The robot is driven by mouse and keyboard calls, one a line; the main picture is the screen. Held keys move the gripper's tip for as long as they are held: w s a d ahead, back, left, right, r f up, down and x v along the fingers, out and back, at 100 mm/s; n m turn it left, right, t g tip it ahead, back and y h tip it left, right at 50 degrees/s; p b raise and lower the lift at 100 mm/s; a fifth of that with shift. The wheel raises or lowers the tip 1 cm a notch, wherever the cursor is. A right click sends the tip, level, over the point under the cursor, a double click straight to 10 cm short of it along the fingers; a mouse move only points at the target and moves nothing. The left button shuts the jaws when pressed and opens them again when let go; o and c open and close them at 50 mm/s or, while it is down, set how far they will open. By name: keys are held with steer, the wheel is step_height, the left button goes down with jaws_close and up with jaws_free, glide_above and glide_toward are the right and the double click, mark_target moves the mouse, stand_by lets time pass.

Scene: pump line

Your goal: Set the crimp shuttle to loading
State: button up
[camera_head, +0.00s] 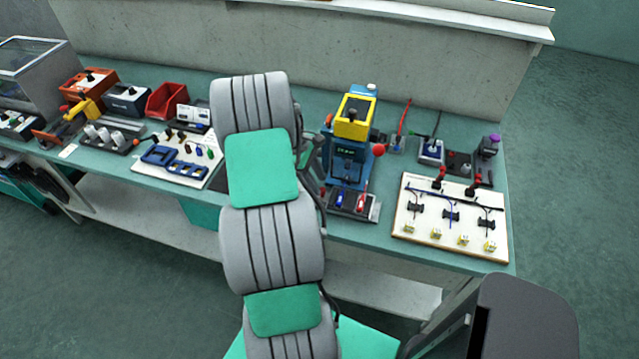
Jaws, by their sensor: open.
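A blue press with a yellow top (355,115) stands on the bench right of my arm, with a red ball knob at its right side. At its front foot is a dark low block with a metal edge (352,204), carrying a blue and a red piece. This looks like the crimp shuttle, but its setting is too small to read. My grey and green arm rises through the middle of the view.
A wiring board (450,218) lies at the bench's right end. Small devices (431,152) stand behind it. Left of my arm are a white board with blue frames (176,160), a red bin (167,101) and several tools. A shelf (430,8) runs above the back wall.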

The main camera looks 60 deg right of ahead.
steer(key=shift+x, duration=1.1)
steer(key=shift+w, duration=0.1)
jaws_close()
stand_by(0.5)
